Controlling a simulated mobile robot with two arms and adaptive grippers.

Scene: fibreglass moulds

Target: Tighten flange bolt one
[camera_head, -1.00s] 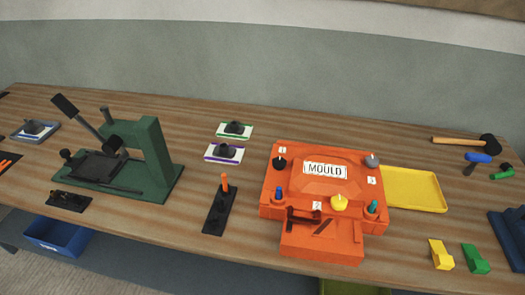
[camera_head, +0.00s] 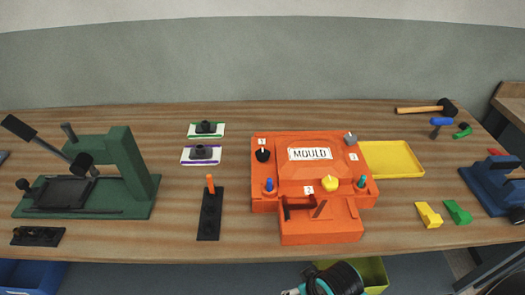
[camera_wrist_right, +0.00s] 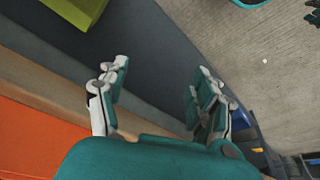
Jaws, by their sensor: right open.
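The orange mould (camera_head: 320,223) sits on the wooden bench in the head view, with a "MOULD" label on its raised lid. A black knob (camera_head: 262,155) stands at its back left corner beside a small white tag that seems to read 1. A grey knob (camera_head: 350,139), a blue pin (camera_head: 269,185), a yellow knob (camera_head: 330,184) and a teal pin (camera_head: 361,182) are also on it. My right gripper (camera_wrist_right: 158,85) is open and empty in the right wrist view. My right arm shows at the bottom of the head view, in front of the bench. My left gripper is out of view.
A black holder (camera_head: 209,223) with an orange-handled tool stands left of the mould. A green press (camera_head: 128,165) is at far left, a yellow tray (camera_head: 400,173) behind right. A lime bin (camera_head: 373,273) is below the bench edge. Bare bench lies between press and holder.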

